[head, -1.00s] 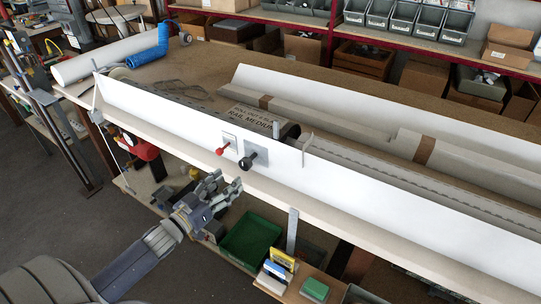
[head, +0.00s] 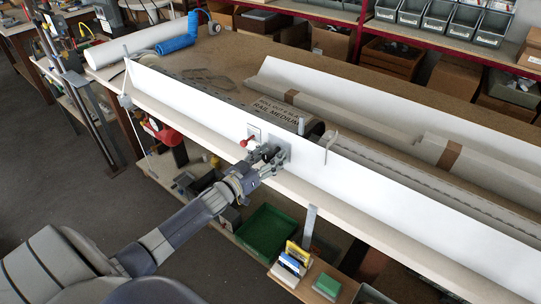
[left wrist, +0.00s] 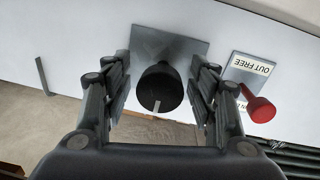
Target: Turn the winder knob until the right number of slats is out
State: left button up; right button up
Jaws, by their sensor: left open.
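The black winder knob (left wrist: 160,86) sits on a grey square plate (left wrist: 172,45) on the white front panel, with a pale mark on its face. In the left wrist view my left gripper (left wrist: 161,98) is open, with one finger on each side of the knob and a gap on both sides. In the head view my left gripper (head: 275,161) is at the plate and hides the knob. A sign reading "rail medium" (head: 277,112) lies behind the panel, partly readable. Slats cannot be clearly told apart. My right gripper is not in view.
A red-knobbed lever (left wrist: 260,108) on a plate labelled "out free" stands close beside my gripper. The long white panel (head: 400,186) runs along the bench front. A green crate (head: 266,233) and small boxes (head: 291,256) are below.

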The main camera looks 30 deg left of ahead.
pick_arm(q)
jog(key=c, duration=1.1)
jog(key=shift+m, duration=0.3)
jog(key=shift+c, duration=0.2)
jog(key=m, duration=1.2)
jog(key=shift+f+y, duration=0.1)
jog(key=shift+y, duration=0.3)
jog(key=o, duration=1.1)
jog(key=shift+o, duration=0.2)
